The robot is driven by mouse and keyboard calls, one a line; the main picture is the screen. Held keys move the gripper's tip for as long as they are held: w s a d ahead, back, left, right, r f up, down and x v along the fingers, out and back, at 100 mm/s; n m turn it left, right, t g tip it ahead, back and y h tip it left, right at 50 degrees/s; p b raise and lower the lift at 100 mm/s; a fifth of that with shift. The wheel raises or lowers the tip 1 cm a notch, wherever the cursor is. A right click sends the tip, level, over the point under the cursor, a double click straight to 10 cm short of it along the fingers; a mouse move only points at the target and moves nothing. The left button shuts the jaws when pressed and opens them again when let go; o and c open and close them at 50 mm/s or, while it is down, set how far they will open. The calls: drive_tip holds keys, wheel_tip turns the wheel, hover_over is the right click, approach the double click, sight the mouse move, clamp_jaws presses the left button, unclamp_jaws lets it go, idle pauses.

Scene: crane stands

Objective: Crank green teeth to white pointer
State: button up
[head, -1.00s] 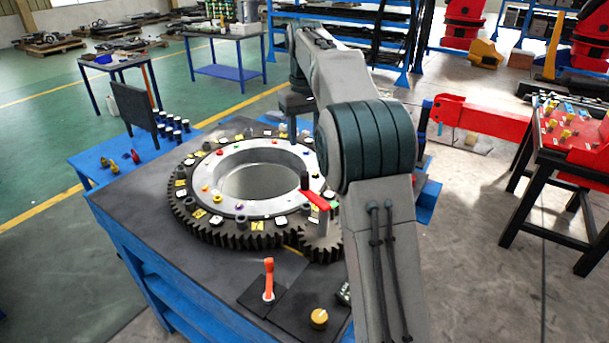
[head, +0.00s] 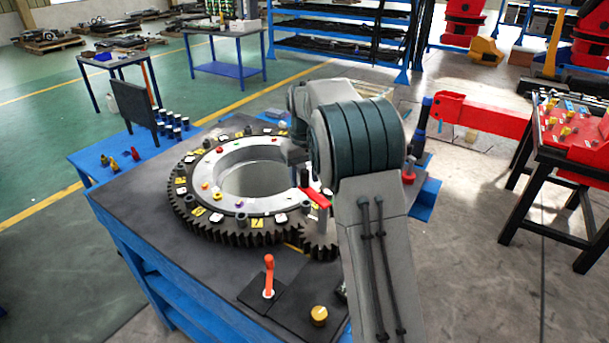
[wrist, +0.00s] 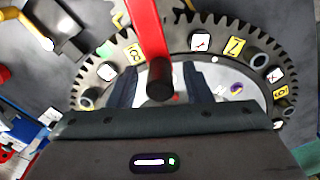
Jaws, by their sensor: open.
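A large dark toothed ring (head: 237,238) lies flat on the bench, carrying white and yellow labels. A small dark pinion (head: 318,246) meshes at its near right edge. The red crank (head: 315,198) stands above the pinion; its red arm (wrist: 147,30) and black handle (wrist: 159,80) also show in the wrist view. My gripper (wrist: 160,88) is open, with one finger on each side of the black handle and visible gaps. In the head view my arm partly hides the gripper and handle. A small green mark (wrist: 104,50) shows on the ring. I cannot make out the white pointer.
An orange lever (head: 268,275) and a yellow knob (head: 319,316) stand at the bench's near edge. A dark upright panel (head: 134,107) and small cylinders are at the far left. A red-topped table (head: 570,140) stands to the right, with open floor between.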

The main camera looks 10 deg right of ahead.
clamp_jaws()
drive_tip(key=shift+a, duration=0.15)
idle(0.4)
